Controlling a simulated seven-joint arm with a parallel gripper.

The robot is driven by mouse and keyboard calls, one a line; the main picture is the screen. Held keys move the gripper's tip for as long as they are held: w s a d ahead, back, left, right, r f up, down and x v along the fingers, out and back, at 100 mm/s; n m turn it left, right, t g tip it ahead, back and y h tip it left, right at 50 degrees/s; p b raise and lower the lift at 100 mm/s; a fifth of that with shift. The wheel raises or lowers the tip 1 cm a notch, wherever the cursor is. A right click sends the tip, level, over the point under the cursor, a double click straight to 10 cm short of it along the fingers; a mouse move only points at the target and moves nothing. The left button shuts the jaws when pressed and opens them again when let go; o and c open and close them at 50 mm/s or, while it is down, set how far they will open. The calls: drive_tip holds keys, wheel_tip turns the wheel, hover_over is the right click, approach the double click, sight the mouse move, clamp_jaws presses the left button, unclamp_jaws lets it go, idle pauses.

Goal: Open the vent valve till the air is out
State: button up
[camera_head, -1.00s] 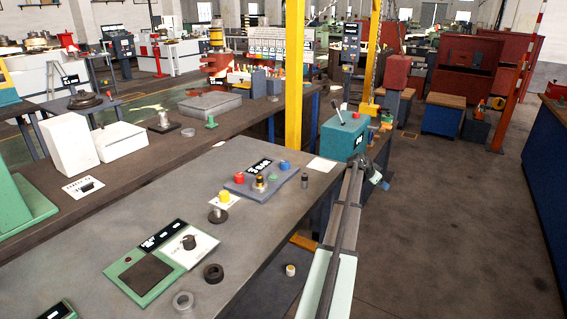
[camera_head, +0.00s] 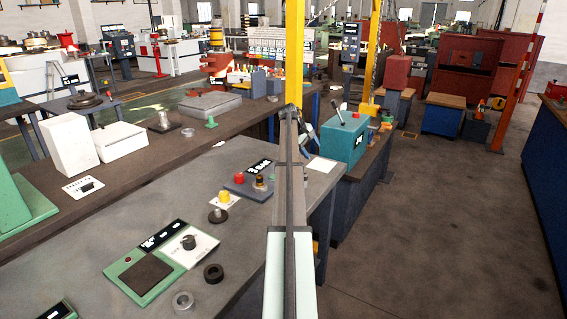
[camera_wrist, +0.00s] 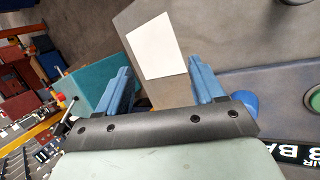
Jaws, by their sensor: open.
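The grey air panel (camera_head: 243,190) with a black label strip stands on the grey bench. I cannot tell which part is the vent valve. My gripper (camera_wrist: 160,68) is open and empty, its blue fingers apart over the bench edge. In the head view my arm mostly covers it.
A white sheet (camera_wrist: 157,47) lies on the bench beyond my fingers. A teal box (camera_head: 346,140) with a lever stands past the bench end. A yellow post (camera_head: 294,60) rises behind my arm.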

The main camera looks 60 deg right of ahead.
drive_tip(key=w+a+r+n+y, duration=0.1)
drive_tip(key=w+a+r+n, duration=0.2)
drive_tip(key=w+a+n, duration=0.3)
drive_tip(key=w+a+r+n+y, duration=0.1)
drive_tip(key=w+a+r+n, duration=0.3)
drive_tip(key=w, duration=0.4)
drive_tip(key=shift+n, duration=0.5)
drive_tip(key=x, duration=1.4)
drive_tip(key=shift+w+f, duration=0.1)
drive_tip(key=shift+f, duration=0.4)
drive_tip(key=c, duration=1.1)
